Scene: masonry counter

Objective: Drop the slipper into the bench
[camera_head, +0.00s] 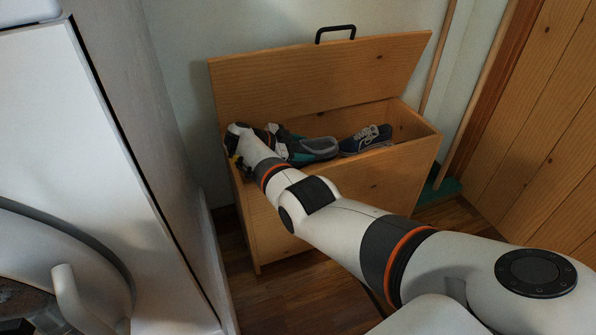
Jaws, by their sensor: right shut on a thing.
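The wooden bench (345,195) stands against the wall with its hinged lid (320,75) raised and a black handle on the lid's top edge. My right gripper (237,160) is over the bench's left end, at about rim height, its fingers mostly hidden by my own wrist. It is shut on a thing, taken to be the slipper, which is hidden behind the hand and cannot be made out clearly. A grey and teal shoe (314,149) and a navy shoe with white sole (366,138) lie inside the bench. My left gripper is not in view.
A white appliance (90,130) and a grey wall side stand close on the left. A wooden plank door (540,130) is on the right. Dark wooden floor (310,290) lies in front of the bench. The bench's right end inside has some free room.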

